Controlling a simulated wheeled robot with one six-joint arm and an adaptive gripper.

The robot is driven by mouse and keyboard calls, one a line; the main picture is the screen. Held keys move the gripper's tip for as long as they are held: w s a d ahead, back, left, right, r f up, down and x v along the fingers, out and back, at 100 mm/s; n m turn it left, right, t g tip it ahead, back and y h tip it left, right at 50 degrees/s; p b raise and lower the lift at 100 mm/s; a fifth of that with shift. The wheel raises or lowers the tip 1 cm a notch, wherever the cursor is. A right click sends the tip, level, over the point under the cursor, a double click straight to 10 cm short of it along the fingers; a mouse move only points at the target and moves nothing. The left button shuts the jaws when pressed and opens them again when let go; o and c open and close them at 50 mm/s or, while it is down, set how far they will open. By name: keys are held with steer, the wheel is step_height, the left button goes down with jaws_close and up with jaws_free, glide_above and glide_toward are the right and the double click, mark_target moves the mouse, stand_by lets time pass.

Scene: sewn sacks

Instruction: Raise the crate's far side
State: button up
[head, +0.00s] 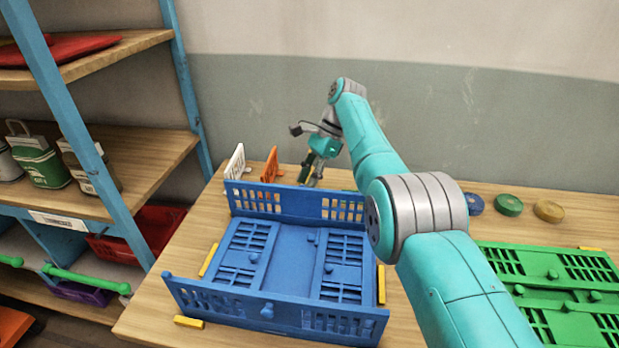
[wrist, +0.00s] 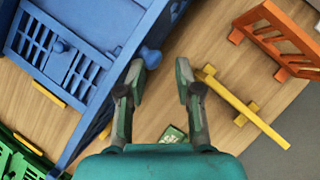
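The blue crate (head: 296,262) sits on the wooden table. Its far side (head: 283,203) stands up, and so does its near side (head: 272,312); I cannot tell whether either is exactly vertical. Its two end panels (head: 243,250) lie folded flat inside. My gripper (head: 312,172) is just behind the far side, pointing down. In the wrist view my gripper (wrist: 160,77) is open and empty. A blue knob (wrist: 150,57) on the crate's far side shows just ahead of the fingers, nearest the left one; contact is not clear.
An orange slotted panel (head: 270,165) and a white one (head: 235,162) stand behind the crate. A yellow bar (wrist: 245,110) lies beside my right finger. A green crate (head: 560,285) is at the right, with round discs (head: 508,205) behind it. Shelves (head: 130,160) stand left.

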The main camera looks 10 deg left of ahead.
steer(key=shift+x, duration=0.9)
step_height(320, 180, up, 10)
steer(key=shift+w+d+r, duration=0.15)
steer(key=shift+d+r, duration=0.05)
